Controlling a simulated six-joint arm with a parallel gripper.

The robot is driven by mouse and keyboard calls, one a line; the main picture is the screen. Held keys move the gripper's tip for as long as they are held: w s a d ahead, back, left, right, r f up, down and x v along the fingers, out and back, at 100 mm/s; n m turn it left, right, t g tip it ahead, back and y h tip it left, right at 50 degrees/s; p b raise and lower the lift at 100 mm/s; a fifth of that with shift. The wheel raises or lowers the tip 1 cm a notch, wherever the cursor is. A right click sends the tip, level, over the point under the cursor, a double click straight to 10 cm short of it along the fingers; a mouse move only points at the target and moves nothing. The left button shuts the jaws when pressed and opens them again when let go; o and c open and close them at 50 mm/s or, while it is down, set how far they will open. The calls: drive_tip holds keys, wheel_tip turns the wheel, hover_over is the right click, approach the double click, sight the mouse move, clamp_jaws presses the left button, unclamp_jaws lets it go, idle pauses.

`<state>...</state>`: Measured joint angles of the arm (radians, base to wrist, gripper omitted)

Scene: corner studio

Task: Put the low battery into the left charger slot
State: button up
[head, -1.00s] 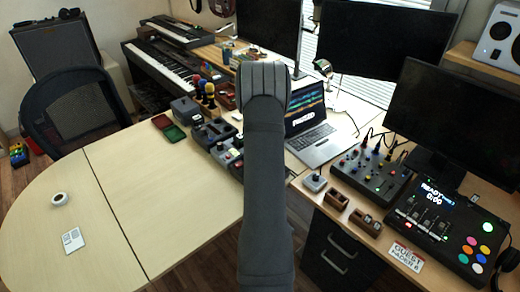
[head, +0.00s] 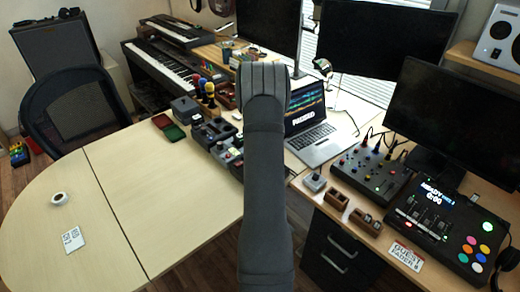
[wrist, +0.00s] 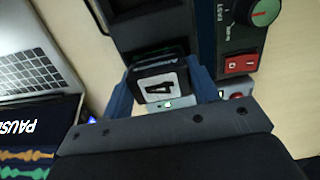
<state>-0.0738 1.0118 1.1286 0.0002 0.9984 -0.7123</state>
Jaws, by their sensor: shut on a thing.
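In the wrist view the battery's far end is at the edge of a dark, slotted unit (wrist: 150,30), which looks like the charger. I cannot tell whether the battery is above the unit or partly in it. In the head view the dark slotted unit (head: 208,134) stands on the desk left of my arm. My arm hides the gripper and the battery there.
A box with a green knob and red switch (wrist: 240,66) stands close to the right of the gripper in the wrist view. The laptop (head: 312,138) is close by, right of my arm in the head view. The left tabletop (head: 150,200) is mostly clear.

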drive_tip(key=shift+f, duration=0.15)
drive_tip(key=o, duration=0.9)
drive_tip(key=shift+f, duration=0.1)
drive_tip(key=shift+r, duration=5.55)
wheel_tip(320, 180, down, 9)
